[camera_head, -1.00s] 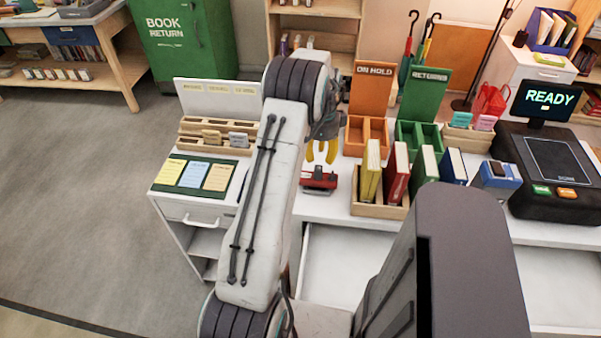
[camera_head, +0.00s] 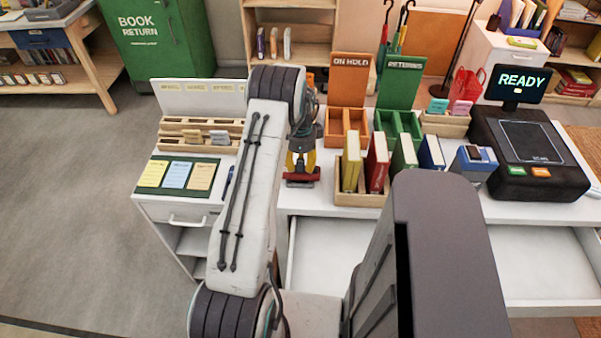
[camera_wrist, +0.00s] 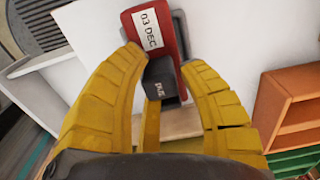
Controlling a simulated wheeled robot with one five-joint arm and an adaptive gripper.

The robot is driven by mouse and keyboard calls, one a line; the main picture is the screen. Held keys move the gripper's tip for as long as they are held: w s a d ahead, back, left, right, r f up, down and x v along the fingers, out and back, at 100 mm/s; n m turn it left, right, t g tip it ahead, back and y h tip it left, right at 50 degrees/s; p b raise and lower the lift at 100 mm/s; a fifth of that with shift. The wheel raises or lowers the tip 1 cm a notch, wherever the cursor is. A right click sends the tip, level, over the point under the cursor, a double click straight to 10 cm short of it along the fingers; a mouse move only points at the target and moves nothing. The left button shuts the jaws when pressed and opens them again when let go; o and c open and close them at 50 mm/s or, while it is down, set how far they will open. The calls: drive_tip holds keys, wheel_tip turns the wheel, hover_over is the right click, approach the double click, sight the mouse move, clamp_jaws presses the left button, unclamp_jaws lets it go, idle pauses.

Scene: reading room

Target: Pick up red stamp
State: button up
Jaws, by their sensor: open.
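The red stamp (camera_head: 302,181) sits on the white desk, left of the wooden book holder, partly hidden by my gripper (camera_head: 301,163). In the wrist view the red stamp (camera_wrist: 158,32) shows a white "03 DEC" label, with a dark block with white lettering just below it. My gripper (camera_wrist: 162,62) is open there, its yellow fingers on both sides of the dark block. I cannot tell whether either finger touches it.
The book holder (camera_head: 365,198) with several books stands close right of the stamp. The orange ON HOLD box (camera_head: 348,80) and green RETURNS box (camera_head: 400,95) stand behind. Left is a board with coloured cards (camera_head: 177,175). An open drawer (camera_head: 335,250) lies in front.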

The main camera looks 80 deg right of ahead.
clamp_jaws()
idle(0.4)
